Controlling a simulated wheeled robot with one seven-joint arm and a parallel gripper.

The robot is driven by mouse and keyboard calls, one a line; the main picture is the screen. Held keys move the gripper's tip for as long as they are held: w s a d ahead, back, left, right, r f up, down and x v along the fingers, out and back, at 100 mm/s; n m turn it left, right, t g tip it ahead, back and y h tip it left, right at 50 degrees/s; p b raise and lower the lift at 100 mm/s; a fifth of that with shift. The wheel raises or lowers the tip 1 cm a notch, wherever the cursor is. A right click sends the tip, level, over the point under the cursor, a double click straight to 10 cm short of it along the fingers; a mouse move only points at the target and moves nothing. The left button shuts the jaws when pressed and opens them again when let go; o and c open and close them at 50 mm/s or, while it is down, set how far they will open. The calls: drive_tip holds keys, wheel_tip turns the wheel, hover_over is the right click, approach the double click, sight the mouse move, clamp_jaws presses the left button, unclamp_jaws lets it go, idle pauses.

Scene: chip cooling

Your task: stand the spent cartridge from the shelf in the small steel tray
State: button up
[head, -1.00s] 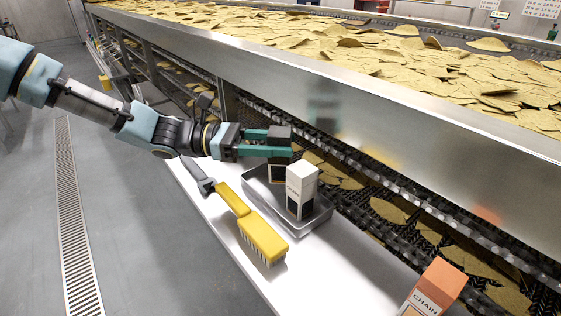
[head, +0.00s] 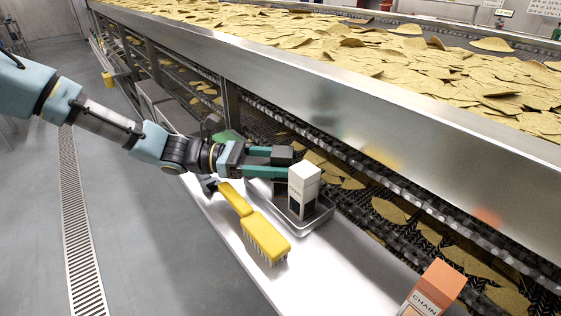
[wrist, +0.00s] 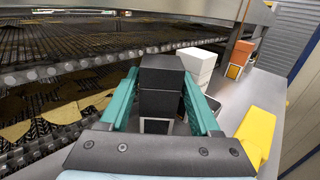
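My gripper (head: 268,163), with green fingers, is shut on a dark grey box-shaped cartridge (head: 282,154), held upright at the small steel tray (head: 322,217). In the wrist view the dark cartridge (wrist: 161,78) fills the space between the fingers (wrist: 160,100). Its lower part is mostly hidden by the fingers and a white cartridge, so I cannot tell whether its base touches the tray floor. The white cartridge (head: 305,176) stands upright in the tray, just right of the held one. It also shows behind the right finger in the wrist view (wrist: 198,64).
A yellow brush (head: 264,238) lies bristles down on the shelf (head: 330,270) in front of the tray. An orange-topped chain carton (head: 438,285) stands further right, with bare shelf between. The chip conveyor (head: 375,118) runs close behind.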

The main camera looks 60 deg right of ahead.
drive_tip(key=shift+r, duration=0.15)
drive_tip(key=shift+w+a, duration=0.1)
drive_tip(key=shift+w, duration=0.2)
drive_tip(key=b+v, duration=0.4)
drive_tip(key=v, duration=0.6)
drive_tip(key=shift+w+a, duration=0.1)
drive_tip(key=shift+w, duration=0.1)
drive_tip(key=shift+w+a, duration=0.25)
drive_tip(key=shift+w, duration=0.15)
